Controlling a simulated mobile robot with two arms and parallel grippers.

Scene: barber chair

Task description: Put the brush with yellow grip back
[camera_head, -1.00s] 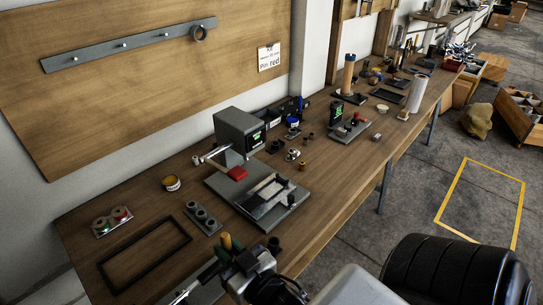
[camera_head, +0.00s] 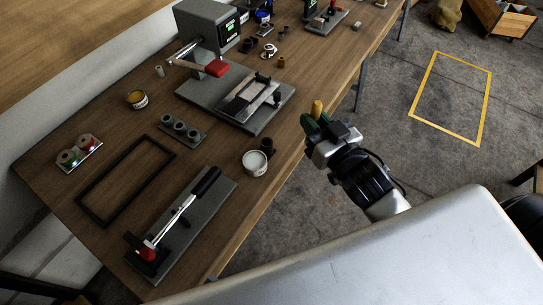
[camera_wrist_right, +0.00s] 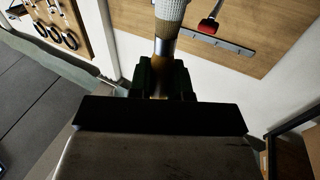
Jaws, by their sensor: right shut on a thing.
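My right gripper (camera_head: 314,124) is shut on the brush with yellow grip (camera_head: 317,107). It holds it in the air just beyond the bench's front edge, with the yellow end pointing up. In the right wrist view, the gripper's dark green fingers (camera_wrist_right: 163,75) close around the brush's tan shaft (camera_wrist_right: 163,46). A pale, mesh-textured part (camera_wrist_right: 170,12) shows above it at the top edge. The rest of the brush is hidden by the fingers or out of frame. My left gripper is not in view.
A wooden bench (camera_head: 225,150) carries a grey press (camera_head: 210,28), a white-topped jar (camera_head: 255,162), a lever tool (camera_head: 180,225) and an empty black frame (camera_head: 125,180). In the wrist view, a red item (camera_wrist_right: 208,26) shows by a grey rail (camera_wrist_right: 215,42) on a wooden board.

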